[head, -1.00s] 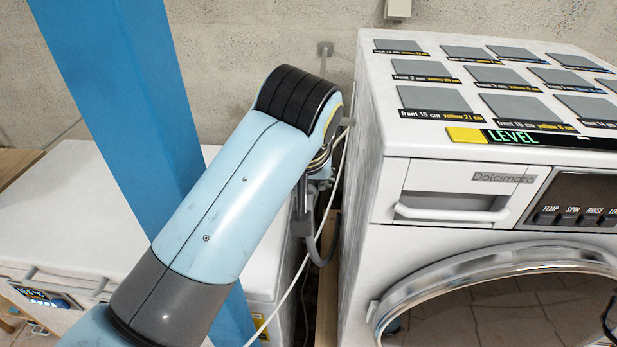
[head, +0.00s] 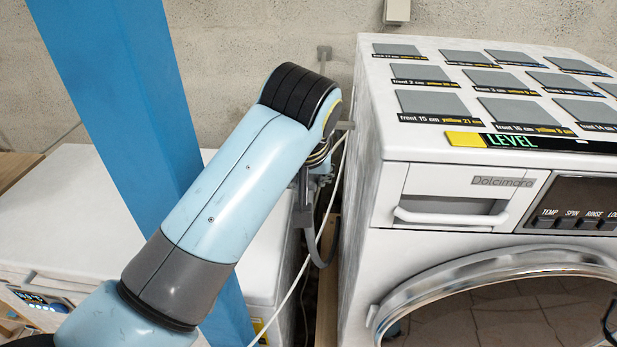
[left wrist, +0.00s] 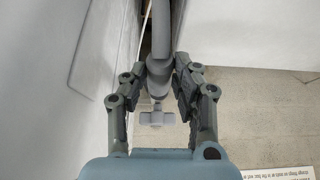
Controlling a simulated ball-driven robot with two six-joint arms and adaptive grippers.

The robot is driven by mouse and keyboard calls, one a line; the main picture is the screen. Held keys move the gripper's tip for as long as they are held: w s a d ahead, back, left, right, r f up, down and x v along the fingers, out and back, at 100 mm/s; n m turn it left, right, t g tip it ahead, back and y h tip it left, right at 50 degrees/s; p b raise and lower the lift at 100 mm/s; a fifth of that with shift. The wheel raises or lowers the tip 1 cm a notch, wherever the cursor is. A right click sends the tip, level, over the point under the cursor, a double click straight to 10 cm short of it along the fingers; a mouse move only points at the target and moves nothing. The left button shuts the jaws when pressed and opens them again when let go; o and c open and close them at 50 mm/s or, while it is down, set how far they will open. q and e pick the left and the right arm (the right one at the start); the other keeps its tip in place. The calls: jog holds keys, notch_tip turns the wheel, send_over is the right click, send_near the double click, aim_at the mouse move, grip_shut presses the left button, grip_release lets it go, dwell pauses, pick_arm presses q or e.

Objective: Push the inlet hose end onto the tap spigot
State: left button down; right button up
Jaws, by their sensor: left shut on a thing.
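In the left wrist view my left gripper (left wrist: 160,74) is shut around the grey hose end (left wrist: 158,66). The hose (left wrist: 183,28) curves away toward the top of that view. I cannot tell whether the hose end touches the spigot, which is hidden. In the head view my left gripper (head: 305,205) is partly behind my forearm, in the gap beside the washing machine, with the hose (head: 325,250) looping below it.
The white washing machine (head: 392,190) stands close on the right, with grey plates on top. A lower white appliance (head: 60,215) stands left. The gap between them is narrow, with a thin white cable (head: 298,285) hanging in it. A concrete wall (head: 240,60) is behind.

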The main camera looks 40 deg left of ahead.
pick_arm(q)
jog(key=shift+w+a, duration=0.35)
jog(key=shift+w, duration=0.2)
jog(key=shift+w+a, duration=0.2)
jog(key=shift+w, duration=0.1)
pick_arm(e)
jog(key=shift+a, duration=0.25)
pick_arm(q)
jog(key=c, duration=0.9)
grip_release()
jog(key=shift+c, duration=0.2)
jog(key=shift+r, duration=0.1)
notch_tip(320, 180, up, 10)
pick_arm(e)
jog(key=shift+d, duration=0.1)
